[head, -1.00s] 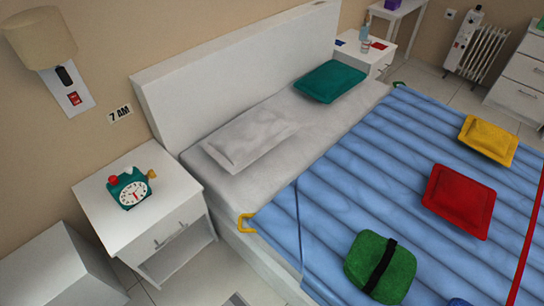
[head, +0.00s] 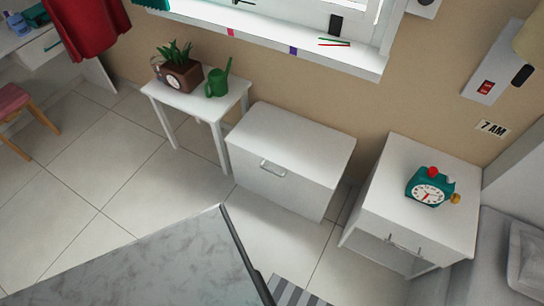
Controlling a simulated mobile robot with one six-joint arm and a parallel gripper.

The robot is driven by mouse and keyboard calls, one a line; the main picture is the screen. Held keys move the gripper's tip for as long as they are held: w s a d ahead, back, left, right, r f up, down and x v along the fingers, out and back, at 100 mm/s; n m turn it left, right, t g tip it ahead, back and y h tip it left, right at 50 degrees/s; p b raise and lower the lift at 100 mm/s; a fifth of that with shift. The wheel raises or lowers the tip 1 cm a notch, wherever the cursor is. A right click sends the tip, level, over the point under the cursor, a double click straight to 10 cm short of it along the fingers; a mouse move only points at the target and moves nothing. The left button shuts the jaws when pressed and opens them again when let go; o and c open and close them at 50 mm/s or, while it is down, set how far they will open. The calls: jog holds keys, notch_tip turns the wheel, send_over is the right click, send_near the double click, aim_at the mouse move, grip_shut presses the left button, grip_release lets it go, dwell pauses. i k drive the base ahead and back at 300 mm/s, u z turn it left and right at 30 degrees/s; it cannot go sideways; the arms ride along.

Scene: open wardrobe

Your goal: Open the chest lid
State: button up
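A white chest (head: 289,160) stands against the wall in the middle of the head view, between a small plant table and a nightstand. Its flat lid (head: 300,138) is shut. A grey handle (head: 273,169) is on its front face, near the top edge. My gripper is not in view.
The nightstand (head: 400,241) with a teal alarm clock (head: 430,187) stands close on the chest's right. The white table (head: 199,104) holds a plant (head: 179,69) and a green watering can (head: 218,79). A grey marbled surface (head: 165,268) fills the lower foreground.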

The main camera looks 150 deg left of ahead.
aim_at(321, 156)
jog(key=z, duration=0.5)
jog(key=k, duration=0.3)
jog(key=u, duration=2.55)
jog(key=k, duration=0.3)
jog(key=u, duration=2.25)
